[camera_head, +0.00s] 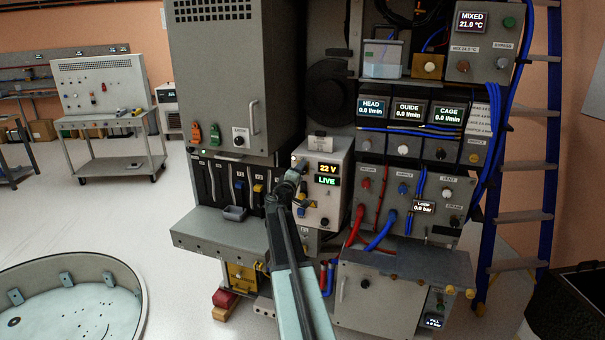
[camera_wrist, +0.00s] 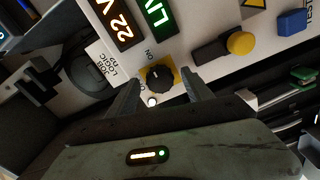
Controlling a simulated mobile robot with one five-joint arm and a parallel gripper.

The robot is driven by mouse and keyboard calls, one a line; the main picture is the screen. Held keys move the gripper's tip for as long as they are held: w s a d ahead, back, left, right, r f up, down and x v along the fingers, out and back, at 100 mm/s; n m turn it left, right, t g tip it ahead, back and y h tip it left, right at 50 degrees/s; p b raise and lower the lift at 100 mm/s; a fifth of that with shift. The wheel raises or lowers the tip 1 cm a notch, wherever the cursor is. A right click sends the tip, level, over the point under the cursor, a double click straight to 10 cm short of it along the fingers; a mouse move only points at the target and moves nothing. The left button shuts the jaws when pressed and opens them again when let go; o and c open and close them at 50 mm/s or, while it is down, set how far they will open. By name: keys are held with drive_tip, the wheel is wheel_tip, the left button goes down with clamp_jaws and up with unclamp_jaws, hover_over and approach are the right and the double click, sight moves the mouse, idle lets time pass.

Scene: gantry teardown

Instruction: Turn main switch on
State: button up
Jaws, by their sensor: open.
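The main switch, a black rotary knob on a yellow plate (camera_wrist: 159,77), sits on the white control box (camera_head: 319,215). The word ON is printed beside the knob in the wrist view, and a white indicator dot is near its other side. The knob's exact pointer angle is hard to tell. The box's displays read 22 V (camera_head: 327,168) and LIVE (camera_head: 327,181). My gripper (camera_wrist: 155,95) is open, with one finger on each side of the knob; I cannot tell whether they touch it. In the head view my arm hides the knob.
A yellow knob with a black bar (camera_wrist: 240,43) and a blue TEST button (camera_wrist: 292,22) lie to the right on the same panel. A grey cabinet (camera_head: 220,75) stands left of the box. Red and blue hoses (camera_head: 378,238) hang to its right.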

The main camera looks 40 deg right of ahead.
drive_tip(key=v, duration=0.7)
drive_tip(key=shift+s+a, duration=0.2)
drive_tip(key=shift+a, duration=0.05)
